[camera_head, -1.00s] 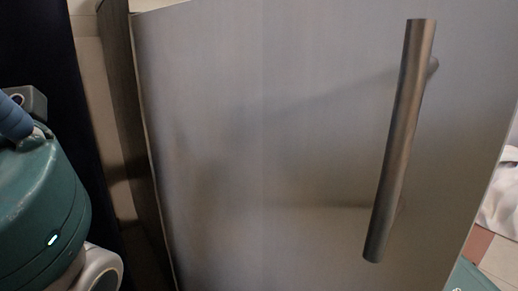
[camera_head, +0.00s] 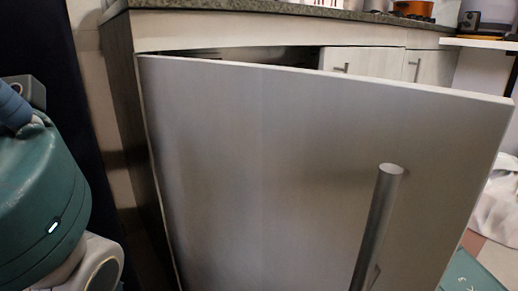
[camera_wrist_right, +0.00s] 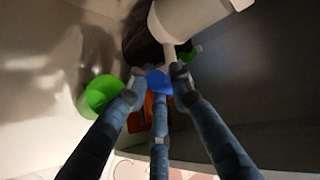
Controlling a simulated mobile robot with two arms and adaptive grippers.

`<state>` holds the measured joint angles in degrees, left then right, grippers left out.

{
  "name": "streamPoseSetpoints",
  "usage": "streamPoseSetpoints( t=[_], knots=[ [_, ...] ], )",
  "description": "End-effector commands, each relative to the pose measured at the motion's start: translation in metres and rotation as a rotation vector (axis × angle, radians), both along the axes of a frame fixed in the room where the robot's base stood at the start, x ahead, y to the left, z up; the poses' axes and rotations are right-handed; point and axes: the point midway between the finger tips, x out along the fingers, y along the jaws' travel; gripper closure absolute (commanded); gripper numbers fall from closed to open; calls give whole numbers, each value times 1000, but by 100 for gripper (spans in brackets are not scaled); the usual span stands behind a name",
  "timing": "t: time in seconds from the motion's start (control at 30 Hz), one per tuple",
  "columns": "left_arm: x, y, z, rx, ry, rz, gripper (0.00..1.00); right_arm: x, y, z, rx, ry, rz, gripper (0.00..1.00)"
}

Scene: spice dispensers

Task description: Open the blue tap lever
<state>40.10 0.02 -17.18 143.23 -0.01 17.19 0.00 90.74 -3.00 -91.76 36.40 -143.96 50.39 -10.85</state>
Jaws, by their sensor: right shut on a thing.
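In the right wrist view, a small blue piece (camera_wrist_right: 157,80), which looks like the blue tap lever, sits between the fingers of my right gripper (camera_wrist_right: 157,86). The gripper is shut on it, and the fingers hide much of it. A white curved part (camera_wrist_right: 190,18) is just above. A green part (camera_wrist_right: 99,95) is to the left and an orange part (camera_wrist_right: 135,121) is behind the fingers. In the head view, only a blue piece of my left gripper (camera_head: 12,108) shows at the left edge. Its fingertips are out of frame. My right gripper is outside the head view.
A grey cabinet door (camera_head: 260,165) with a bar handle (camera_head: 377,225) stands open and fills the head view. Behind it are a stone countertop (camera_head: 270,8) and more cabinets (camera_head: 435,66). A white cloth (camera_head: 497,205) lies at the right.

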Motion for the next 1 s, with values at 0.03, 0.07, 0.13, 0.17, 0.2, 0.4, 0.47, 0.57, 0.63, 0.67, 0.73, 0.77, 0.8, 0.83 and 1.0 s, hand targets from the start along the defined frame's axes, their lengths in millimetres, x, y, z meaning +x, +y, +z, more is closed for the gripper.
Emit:
streamPoseSetpoints(
  t=[0.03,0.07,0.13,0.17,0.2,0.4,0.47,0.57,0.63,0.67,0.73,0.77,0.8,0.83,1.0],
  knots=[
    [0,0,14,0,0,0,100,2,-3,11,21,11,-2,100],
    [0,0,17,0,0,0,100,2,-3,12,34,20,-2,100],
    [0,0,24,0,0,0,100,2,-4,13,63,38,-3,100],
    [0,0,27,0,0,0,100,3,-4,13,73,44,-3,100],
    [0,0,30,0,0,0,100,3,-4,13,85,53,-1,100],
    [-1,0,38,0,-3,0,100,4,-5,13,124,78,-2,100],
    [-1,0,38,-1,-4,-1,100,4,-5,13,129,81,-1,100],
    [3,1,36,-2,7,-2,100,4,-6,13,132,83,-1,100],
    [7,1,34,-2,19,-2,100,4,-6,12,132,83,-1,100],
    [8,0,33,-2,21,-2,100,4,-6,13,132,82,-1,100],
    [8,0,33,-1,23,-1,100,4,-6,13,132,82,-1,100],
    [8,0,33,-1,23,-1,100,4,-6,13,132,81,-1,100],
    [8,0,33,-1,22,-1,100,4,-6,13,131,81,-1,100],
    [8,0,33,-1,21,-1,100,4,-6,13,131,81,-1,100],
    [7,0,34,0,18,0,100,4,-6,12,132,82,-2,58]
  ],
)
